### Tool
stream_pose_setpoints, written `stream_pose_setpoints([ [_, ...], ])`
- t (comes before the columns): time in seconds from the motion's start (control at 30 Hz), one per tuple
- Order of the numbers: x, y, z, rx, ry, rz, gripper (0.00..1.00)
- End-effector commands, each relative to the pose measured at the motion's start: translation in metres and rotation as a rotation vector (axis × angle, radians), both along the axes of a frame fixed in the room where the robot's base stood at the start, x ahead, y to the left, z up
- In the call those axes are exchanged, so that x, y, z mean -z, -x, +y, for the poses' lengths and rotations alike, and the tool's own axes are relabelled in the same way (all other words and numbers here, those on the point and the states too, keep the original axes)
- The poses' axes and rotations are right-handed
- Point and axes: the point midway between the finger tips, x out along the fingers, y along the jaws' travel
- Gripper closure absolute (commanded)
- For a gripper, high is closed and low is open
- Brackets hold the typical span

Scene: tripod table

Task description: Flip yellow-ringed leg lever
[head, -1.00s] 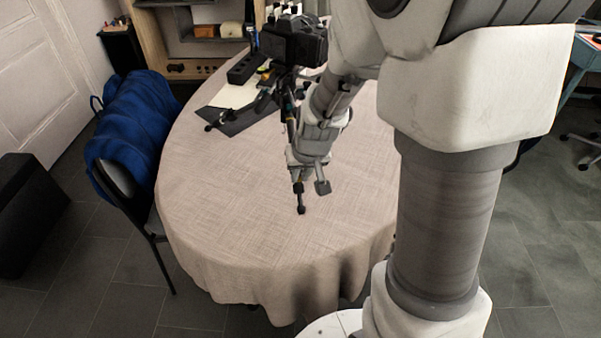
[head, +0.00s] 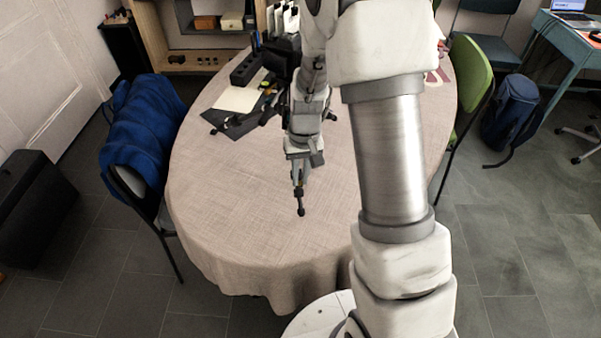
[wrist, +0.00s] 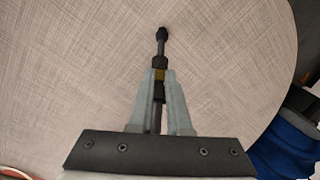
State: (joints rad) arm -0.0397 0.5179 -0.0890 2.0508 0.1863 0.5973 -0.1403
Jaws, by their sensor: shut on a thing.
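The yellow-ringed leg shows in the wrist view as a dark tripod leg with a yellow ring (wrist: 159,75) just beyond my fingertips. Its black foot (wrist: 163,33) points away from me over the tablecloth. My gripper (wrist: 158,88) is shut on this leg near the ring; the lever itself is hard to make out. In the head view my gripper (head: 299,172) hangs at the tripod's near side, with the leg's foot (head: 301,211) towards the table's front. Another leg (head: 236,122) reaches left.
The oval table (head: 225,215) has a beige cloth, clear at the front. A white paper (head: 238,99) on a dark sheet and a black block (head: 247,68) lie behind left. A chair with blue cloth (head: 145,130) stands left, a green chair (head: 474,85) right.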

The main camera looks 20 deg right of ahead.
Motion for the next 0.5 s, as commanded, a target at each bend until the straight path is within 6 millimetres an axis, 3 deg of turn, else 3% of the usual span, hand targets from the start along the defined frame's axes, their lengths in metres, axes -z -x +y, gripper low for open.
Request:
stream_pose_setpoints([
  [0.13,-0.0004,-0.0005,-0.0001,0.0,0.0,-0.003,1.0],
  [0.17,-0.0004,-0.0006,-0.0001,0.0,0.0,-0.003,0.81],
  [0.3,-0.0003,-0.0004,0.0,0.0,0.0,-0.003,0.55],
  [0.5,-0.0002,-0.0002,0.0,0.0,0.0,-0.002,0.54],
])
